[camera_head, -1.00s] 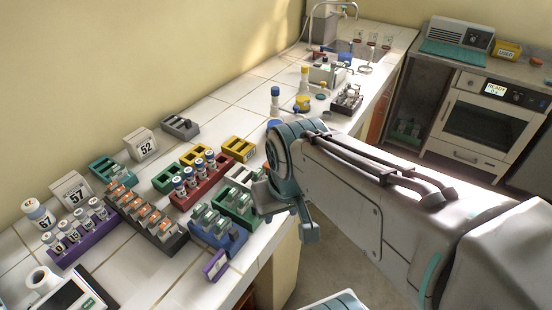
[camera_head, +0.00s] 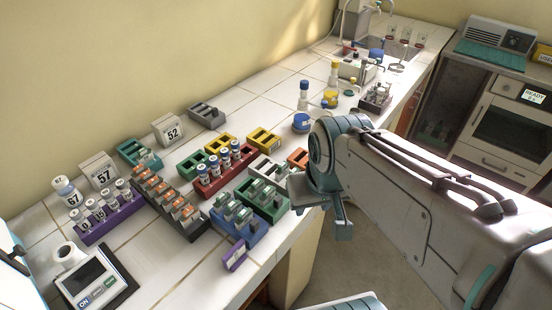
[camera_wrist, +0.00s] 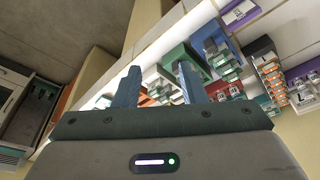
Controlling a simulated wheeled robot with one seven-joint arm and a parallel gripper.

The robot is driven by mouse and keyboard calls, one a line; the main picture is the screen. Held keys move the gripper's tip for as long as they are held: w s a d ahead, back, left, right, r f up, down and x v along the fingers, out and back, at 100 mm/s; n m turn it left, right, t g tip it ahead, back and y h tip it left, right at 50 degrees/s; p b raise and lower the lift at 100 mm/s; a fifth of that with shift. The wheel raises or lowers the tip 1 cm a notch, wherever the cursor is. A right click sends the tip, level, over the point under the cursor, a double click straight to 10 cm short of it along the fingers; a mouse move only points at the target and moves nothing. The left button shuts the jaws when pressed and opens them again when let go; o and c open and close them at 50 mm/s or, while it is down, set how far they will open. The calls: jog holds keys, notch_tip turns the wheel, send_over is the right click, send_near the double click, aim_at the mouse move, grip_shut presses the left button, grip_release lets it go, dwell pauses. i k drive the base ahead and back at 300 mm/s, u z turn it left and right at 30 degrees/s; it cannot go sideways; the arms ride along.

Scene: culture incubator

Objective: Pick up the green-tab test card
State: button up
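Small test cards with green or teal tabs stand upright in the blue rack (camera_head: 240,238) and the green rack (camera_head: 288,212) near the counter's front edge. Their tabs are too small for me to tell which card is the named one. In the wrist view, the blue rack (camera_wrist: 207,36) and green rack (camera_wrist: 188,55) show beyond my fingers. My gripper (camera_wrist: 158,72) is open with nothing between its fingers. In the head view, my gripper (camera_head: 322,207) hangs just right of the green rack, past the counter edge and apart from the cards.
A grey rack of orange-tab cards (camera_head: 160,200), a purple rack of vials (camera_head: 108,226) and a red rack of vials (camera_head: 222,172) stand nearby. A purple block (camera_head: 234,257) sits at the front edge. A scale (camera_head: 90,280) is at lower left.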

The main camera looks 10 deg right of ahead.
aim_at(282, 171)
jog(key=u, duration=2.1)
jog(key=k, duration=1)
jog(key=z, duration=1.4)
jog(key=i, duration=1)
